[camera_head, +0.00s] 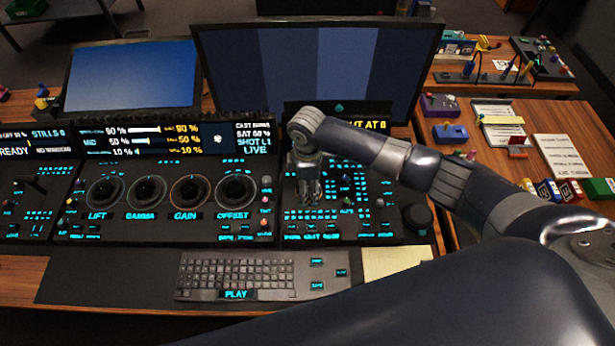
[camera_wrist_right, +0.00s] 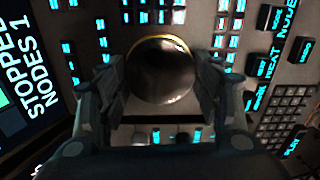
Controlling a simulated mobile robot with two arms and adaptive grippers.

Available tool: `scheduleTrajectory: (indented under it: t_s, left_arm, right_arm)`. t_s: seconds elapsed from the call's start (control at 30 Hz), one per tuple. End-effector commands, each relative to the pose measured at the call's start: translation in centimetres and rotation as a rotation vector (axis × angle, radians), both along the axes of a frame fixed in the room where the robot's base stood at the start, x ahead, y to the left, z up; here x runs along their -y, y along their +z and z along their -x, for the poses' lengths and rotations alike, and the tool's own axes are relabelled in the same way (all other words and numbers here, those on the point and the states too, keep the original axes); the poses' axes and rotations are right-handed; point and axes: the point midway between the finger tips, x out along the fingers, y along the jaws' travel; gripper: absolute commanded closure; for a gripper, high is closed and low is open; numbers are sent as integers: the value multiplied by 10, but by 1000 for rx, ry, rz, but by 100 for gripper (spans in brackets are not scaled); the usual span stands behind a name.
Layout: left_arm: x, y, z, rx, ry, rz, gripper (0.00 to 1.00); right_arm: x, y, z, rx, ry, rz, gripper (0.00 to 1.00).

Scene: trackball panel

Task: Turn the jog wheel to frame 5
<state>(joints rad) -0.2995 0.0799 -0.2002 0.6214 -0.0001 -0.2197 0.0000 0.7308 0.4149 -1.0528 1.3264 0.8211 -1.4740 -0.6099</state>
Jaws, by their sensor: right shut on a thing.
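My right gripper (camera_head: 310,190) points down onto the right-hand control panel (camera_head: 345,232). In the wrist view, the right gripper (camera_wrist_right: 160,95) has its two fingers on either side of a dark, glossy round knob (camera_wrist_right: 160,72) with a yellowish rim, and is shut on it. This knob looks like the jog wheel; no frame number on it can be read. In the head view the gripper hides it. My left gripper is not in view.
Four black trackballs, among them OFFSET (camera_head: 236,190), lie left of the gripper. Lit buttons surround it. A black round control (camera_head: 417,217) is at the panel's right. A keyboard (camera_head: 235,275) lies in front. A large monitor (camera_head: 318,65) stands behind.

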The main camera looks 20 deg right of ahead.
Motion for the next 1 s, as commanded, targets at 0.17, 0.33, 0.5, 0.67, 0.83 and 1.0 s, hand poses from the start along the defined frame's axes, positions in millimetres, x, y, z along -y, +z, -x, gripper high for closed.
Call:
scheduleTrajectory:
  t_s: [0.17,0.33,0.5,0.67,0.83,1.0]
  left_arm:
    - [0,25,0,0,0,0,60]
    - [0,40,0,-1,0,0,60]
    - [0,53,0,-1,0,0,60]
    - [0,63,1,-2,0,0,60]
    - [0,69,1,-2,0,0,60]
    - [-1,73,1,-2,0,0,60]
  right_arm:
    - [-1,4,2,-7,-168,-1,64]
    - [-1,3,1,-6,-328,0,64]
    - [0,2,1,-7,-478,1,64]
    - [0,1,0,-5,-595,0,64]
    - [1,0,0,-5,-690,1,64]
    - [1,0,-1,-4,-748,1,64]
